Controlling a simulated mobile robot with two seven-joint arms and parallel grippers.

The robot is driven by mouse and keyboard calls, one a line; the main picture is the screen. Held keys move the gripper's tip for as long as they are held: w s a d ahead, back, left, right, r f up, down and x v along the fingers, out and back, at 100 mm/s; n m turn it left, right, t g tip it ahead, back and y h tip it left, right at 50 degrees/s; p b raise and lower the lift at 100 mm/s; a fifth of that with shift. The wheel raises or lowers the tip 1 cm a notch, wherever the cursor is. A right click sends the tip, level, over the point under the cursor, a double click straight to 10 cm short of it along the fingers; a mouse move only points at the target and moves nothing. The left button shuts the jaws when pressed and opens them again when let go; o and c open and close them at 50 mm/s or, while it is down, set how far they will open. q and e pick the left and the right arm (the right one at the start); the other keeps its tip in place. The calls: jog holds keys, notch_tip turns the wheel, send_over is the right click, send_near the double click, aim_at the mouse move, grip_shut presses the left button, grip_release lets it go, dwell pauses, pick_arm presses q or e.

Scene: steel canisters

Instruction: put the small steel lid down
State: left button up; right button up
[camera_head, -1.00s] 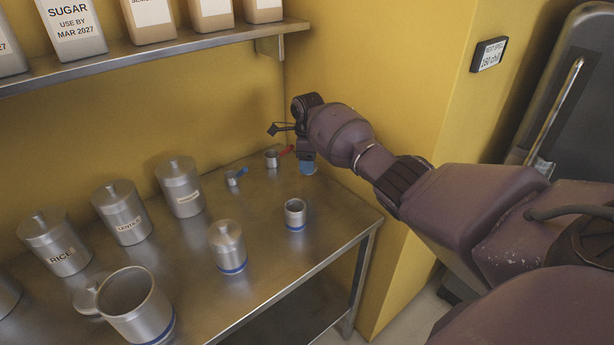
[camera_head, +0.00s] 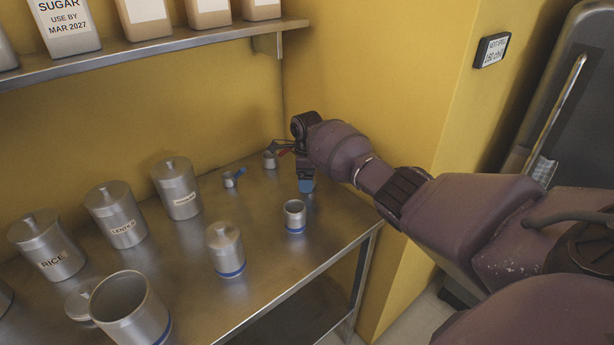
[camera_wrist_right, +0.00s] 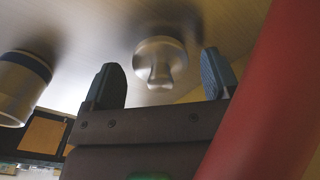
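The small steel lid (camera_wrist_right: 158,50) shows in the right wrist view, knob towards me, against the steel tabletop. It appears to lie on the surface. My right gripper (camera_wrist_right: 162,76) is open, with one blue-grey finger to each side of the knob and a clear gap on both sides. In the head view my right gripper (camera_head: 306,184) is low over the back right of the table, and the lid is hidden there. An open small canister (camera_head: 295,216) with a blue band stands just in front of the gripper. My left gripper is out of view.
A lidded canister (camera_head: 225,248) and a large open canister (camera_head: 128,308) stand on the steel table (camera_head: 285,265). Labelled canisters (camera_head: 117,214) line the back. Small cups (camera_head: 231,178) stand near the gripper. The yellow wall (camera_head: 400,110) is close on the right.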

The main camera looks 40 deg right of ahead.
jog(key=shift+r, duration=0.1)
pick_arm(q)
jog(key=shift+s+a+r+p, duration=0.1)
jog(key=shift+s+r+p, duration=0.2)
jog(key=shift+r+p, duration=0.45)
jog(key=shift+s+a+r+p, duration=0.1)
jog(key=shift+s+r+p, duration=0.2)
jog(key=shift+p, duration=0.7)
pick_arm(e)
notch_tip(320, 180, up, 12)
jog(key=shift+s, duration=0.1)
